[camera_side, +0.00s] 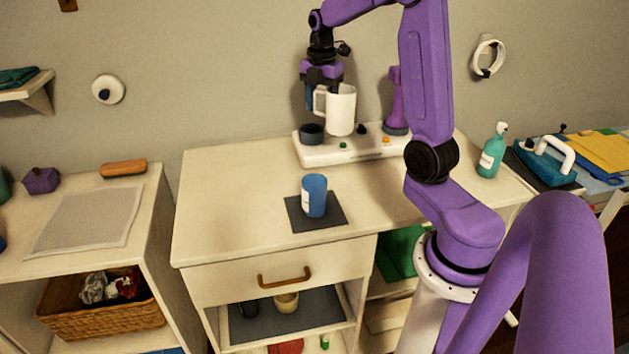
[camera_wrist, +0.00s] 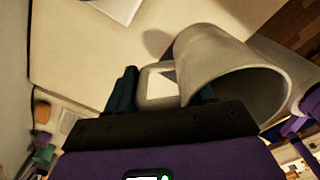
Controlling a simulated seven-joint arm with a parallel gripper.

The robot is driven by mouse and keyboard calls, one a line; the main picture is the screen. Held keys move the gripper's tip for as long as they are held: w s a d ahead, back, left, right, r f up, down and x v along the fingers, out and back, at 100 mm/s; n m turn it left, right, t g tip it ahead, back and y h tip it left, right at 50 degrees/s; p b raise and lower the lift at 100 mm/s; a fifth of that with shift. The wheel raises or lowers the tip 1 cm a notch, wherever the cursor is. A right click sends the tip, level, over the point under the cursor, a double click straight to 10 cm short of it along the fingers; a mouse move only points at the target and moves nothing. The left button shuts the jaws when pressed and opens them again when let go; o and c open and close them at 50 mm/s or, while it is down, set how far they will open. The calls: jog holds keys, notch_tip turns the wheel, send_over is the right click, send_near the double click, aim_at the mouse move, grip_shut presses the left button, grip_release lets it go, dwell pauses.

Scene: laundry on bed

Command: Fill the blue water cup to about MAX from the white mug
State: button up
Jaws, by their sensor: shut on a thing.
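The white mug (camera_side: 342,112) is upright, at or just above the white appliance base (camera_side: 318,158) at the back of the dresser. I cannot tell whether it touches the base. My gripper (camera_side: 319,100) is shut on the mug's handle at its left side. In the wrist view, the mug (camera_wrist: 212,62) shows its open rim at the right, with its handle between my fingers (camera_wrist: 163,90). Its contents cannot be made out. The blue water cup (camera_side: 316,194) stands upright on a dark mat (camera_side: 327,222) nearer the front. Its white label shows, but no MAX mark is readable.
A dark round cup (camera_side: 311,133) sits on the appliance's left end, and a purple stand (camera_side: 397,108) is at its right. A teal pump bottle (camera_side: 491,152) stands at the dresser's right. The dresser top (camera_side: 225,200) is clear left of the blue cup.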

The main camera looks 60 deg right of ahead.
notch_tip(320, 180, down, 16)
jog(key=shift+f, duration=0.1)
jog(key=shift+a, duration=0.1)
dwell(0.5)
jog(key=shift+a+r+h, duration=0.2)
jog(key=shift+a+h, duration=0.25)
jog(key=shift+h, duration=0.4)
jog(key=shift+a+r+h, duration=0.2)
jog(key=shift+a+h, duration=0.25)
jog(key=shift+h, duration=0.4)
jog(key=shift+a+r+h, duration=0.45)
jog(key=shift+a+h, duration=0.25)
jog(key=shift+h, duration=0.4)
jog(key=r+h, duration=0.1)
jog(key=a+r+h, duration=0.1)
jog(key=h, duration=0.1)
jog(key=r+h, duration=0.2)
jog(key=shift+a, duration=0.3)
jog(key=shift+f+h, duration=0.25)
jog(key=shift+h, duration=0.75)
jog(key=shift+r, duration=0.1)
